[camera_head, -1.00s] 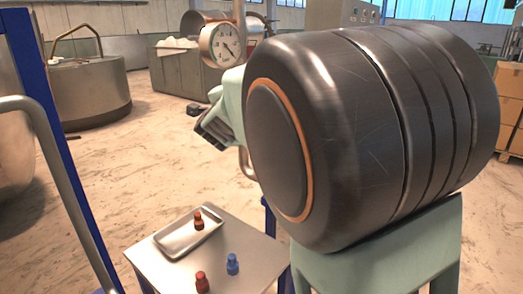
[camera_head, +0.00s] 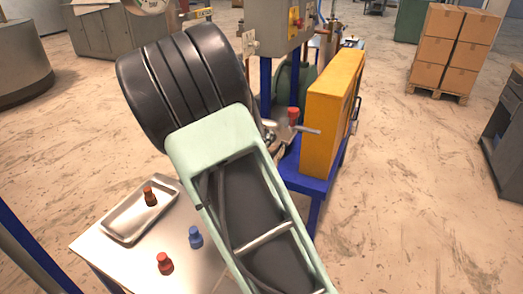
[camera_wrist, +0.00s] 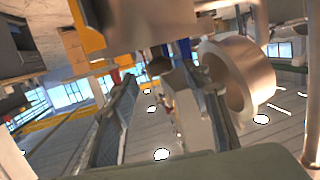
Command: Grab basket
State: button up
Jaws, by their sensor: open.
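No basket can be made out for certain. A shallow silver metal tray (camera_head: 118,228) lies on the small metal table (camera_head: 195,270) at lower left, with a red-capped dark bottle (camera_head: 151,197) in it. My gripper shows in the wrist view (camera_wrist: 172,88), with two dark ridged fingers spread apart and nothing clearly held between them. A wide metal ring or cylinder (camera_wrist: 262,78) is beyond the fingers, to the right. In the head view my large arm covers the middle, and I cannot make out my gripper there.
A blue bottle (camera_head: 195,237) and a red bottle (camera_head: 165,263) stand on the table beside the tray. A yellow panel (camera_head: 328,115) and a blue frame (camera_head: 316,200) stand right of my arm. Stacked cartons (camera_head: 449,50) are at the back right.

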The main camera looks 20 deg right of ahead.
aim_at(261, 126)
jog(key=x, duration=0.5)
jog(key=shift+c, duration=0.7)
grip_shut()
jog(key=shift+r, duration=0.1)
